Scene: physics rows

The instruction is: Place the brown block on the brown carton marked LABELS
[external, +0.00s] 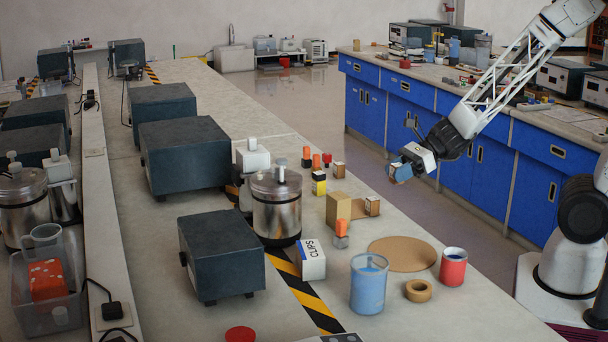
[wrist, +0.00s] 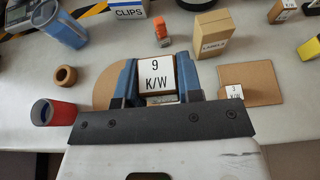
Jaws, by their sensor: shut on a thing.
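My gripper (external: 401,171) is raised beyond the bench's right edge in the external view. In the wrist view its blue fingers (wrist: 160,85) are shut on the brown block (wrist: 157,72), whose white face reads "9 K/W". The block is mostly hidden by the fingers in the external view. The brown carton (external: 338,209) stands upright on the bench, left of and lower than my gripper. In the wrist view the carton (wrist: 213,36), marked LABELS, is ahead and to the right of the held block, apart from it. Its plain top looks clear.
A small labelled block (wrist: 234,91) sits on a square brown mat (wrist: 262,75) beside the carton. An orange-topped block (external: 341,235) stands near its front. A round cork mat (external: 402,254), red cup (external: 453,268), blue beaker (external: 369,285), tape roll (external: 418,291) and CLIPS box (external: 311,260) are nearby.

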